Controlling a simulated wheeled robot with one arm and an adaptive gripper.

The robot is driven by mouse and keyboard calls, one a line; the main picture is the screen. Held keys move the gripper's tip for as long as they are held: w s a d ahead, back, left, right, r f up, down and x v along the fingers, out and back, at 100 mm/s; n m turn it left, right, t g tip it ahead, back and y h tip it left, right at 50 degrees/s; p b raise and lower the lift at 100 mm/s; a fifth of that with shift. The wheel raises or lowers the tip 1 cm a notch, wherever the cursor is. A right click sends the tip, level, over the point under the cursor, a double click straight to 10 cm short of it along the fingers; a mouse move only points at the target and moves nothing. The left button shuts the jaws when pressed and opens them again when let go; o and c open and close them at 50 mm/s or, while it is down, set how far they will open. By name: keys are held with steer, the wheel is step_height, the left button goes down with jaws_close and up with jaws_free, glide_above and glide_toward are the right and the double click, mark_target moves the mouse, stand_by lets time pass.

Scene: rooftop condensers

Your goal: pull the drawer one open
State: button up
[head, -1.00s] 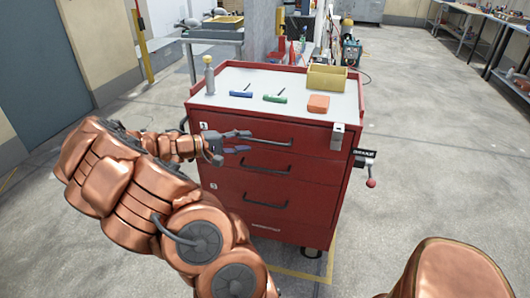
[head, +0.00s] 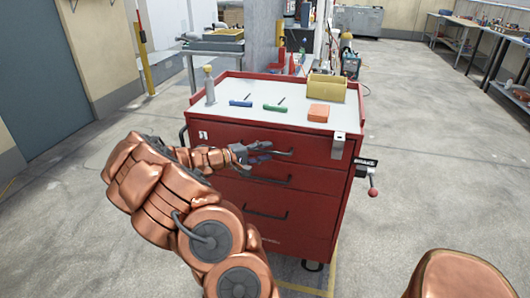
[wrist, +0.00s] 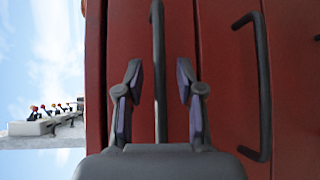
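The red tool cart has a top drawer (head: 225,137) marked with a small white label, which appears shut. Its dark bar handle (head: 285,153) also shows in the wrist view (wrist: 158,70) as a long bar. My gripper (head: 265,152) is at that handle, reaching in from the left. In the wrist view my gripper (wrist: 160,85) is open, with one finger on each side of the bar. Gaps show between the bar and both fingers. How deep the bar sits between them is hard to tell.
A second drawer handle (head: 268,180) and a third (head: 265,213) are below. On the cart's white top are a bottle (head: 210,85), a yellow bin (head: 326,88), an orange block (head: 318,113) and small tools. A lever with a red knob (head: 373,192) sticks out at right.

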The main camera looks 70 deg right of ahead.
steer(key=shift+s+d, duration=0.15)
jaws_close()
stand_by(0.7)
